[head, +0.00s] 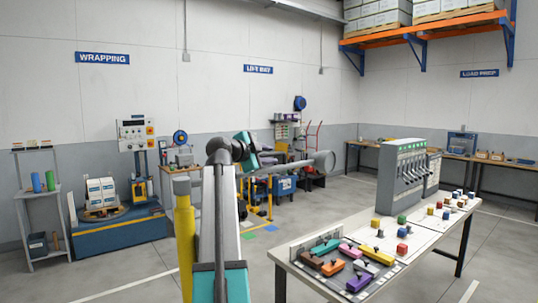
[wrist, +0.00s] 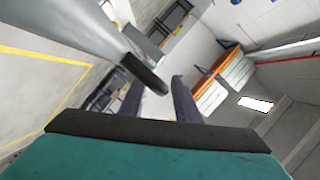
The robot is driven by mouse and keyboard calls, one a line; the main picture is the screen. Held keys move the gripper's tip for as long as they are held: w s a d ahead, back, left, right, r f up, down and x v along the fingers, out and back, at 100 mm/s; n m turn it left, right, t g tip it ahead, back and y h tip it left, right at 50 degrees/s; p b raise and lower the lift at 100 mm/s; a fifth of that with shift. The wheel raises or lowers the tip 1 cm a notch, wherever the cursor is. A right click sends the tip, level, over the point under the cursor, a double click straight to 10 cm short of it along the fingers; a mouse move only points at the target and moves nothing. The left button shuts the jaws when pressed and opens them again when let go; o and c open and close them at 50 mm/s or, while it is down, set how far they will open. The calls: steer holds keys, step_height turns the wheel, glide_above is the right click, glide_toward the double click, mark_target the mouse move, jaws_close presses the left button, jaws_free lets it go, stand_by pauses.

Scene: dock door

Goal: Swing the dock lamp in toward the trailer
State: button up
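A grey tube with a round, ring-like end (head: 324,163) reaches to the right behind my arm in the head view. It looks like the dock lamp, but I cannot be sure. In the wrist view a large grey cylinder with a dark end (wrist: 146,76) slants in from the upper left, close to my left finger; it is probably the same thing. My gripper (head: 262,154), teal with dark fingers, is beside the tube. In the wrist view my gripper (wrist: 160,95) has its fingers apart, with background visible between them. Contact with the tube cannot be told. No trailer is recognisable.
A yellow post (head: 185,240) stands close on the left of my arm. A table (head: 292,258) with coloured blocks and a grey lever panel (head: 402,175) is at the right. The wrapping machine (head: 115,232) is at the left. Open floor lies between.

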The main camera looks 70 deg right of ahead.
steer(key=shift+d+f, duration=0.1)
steer(key=shift+d, duration=0.2)
jaws_close()
steer(key=shift+s, duration=0.15)
